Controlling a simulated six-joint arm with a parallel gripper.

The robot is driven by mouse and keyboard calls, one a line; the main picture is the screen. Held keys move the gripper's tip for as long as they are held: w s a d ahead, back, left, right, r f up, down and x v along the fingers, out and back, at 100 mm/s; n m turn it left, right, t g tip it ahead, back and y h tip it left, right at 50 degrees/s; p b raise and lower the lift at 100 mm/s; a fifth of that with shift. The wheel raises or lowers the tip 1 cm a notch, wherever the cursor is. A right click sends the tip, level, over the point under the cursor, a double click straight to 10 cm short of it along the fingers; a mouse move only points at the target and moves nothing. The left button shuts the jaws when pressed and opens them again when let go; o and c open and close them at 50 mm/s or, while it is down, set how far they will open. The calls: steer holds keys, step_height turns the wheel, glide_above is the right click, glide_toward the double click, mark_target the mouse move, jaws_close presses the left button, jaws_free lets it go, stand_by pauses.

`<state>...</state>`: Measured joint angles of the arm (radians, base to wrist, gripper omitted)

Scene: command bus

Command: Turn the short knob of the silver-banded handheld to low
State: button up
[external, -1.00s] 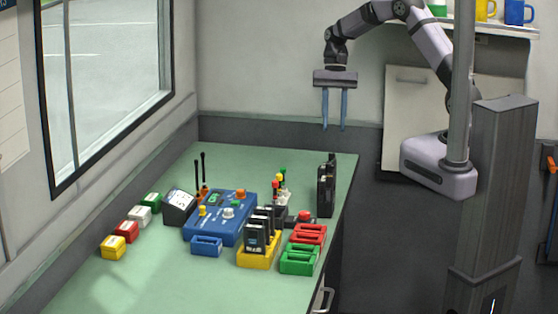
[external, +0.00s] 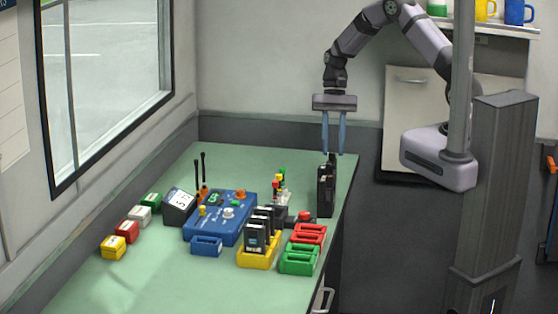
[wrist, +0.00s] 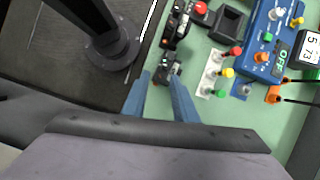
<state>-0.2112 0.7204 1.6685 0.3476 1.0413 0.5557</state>
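Black upright handhelds (external: 326,190) stand at the right edge of the green table. The wrist view shows two of them from above, one farther (wrist: 179,22) and one nearer (wrist: 166,70). I cannot tell which has the silver band, and the short knob is too small to make out. My gripper (external: 333,150) hangs above the handhelds, pointing down, with its two blue fingers apart and nothing between them. In the wrist view my gripper's fingertips (wrist: 160,79) are on either side of the nearer handheld's top in the picture. Whether they touch it is unclear.
A blue console (external: 218,222), a yellow charger rack (external: 258,262), and red (external: 310,233) and green (external: 299,260) trays stand left and front of the handhelds. Small coloured knobs on a white plate (wrist: 212,72) are close by.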

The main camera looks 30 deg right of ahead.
jaws_close()
steer(key=shift+s+d+m+t+y, duration=0.15)
steer(key=shift+m+t+y, duration=0.25)
steer(key=shift+m, duration=1.2)
steer(key=shift+o, duration=1.2)
jaws_free()
steer(key=b+v, duration=0.1)
steer(key=v, duration=0.6)
steer(key=shift+r+b, duration=0.2)
steer(key=shift+b, duration=0.2)
steer(key=shift+n, duration=0.3)
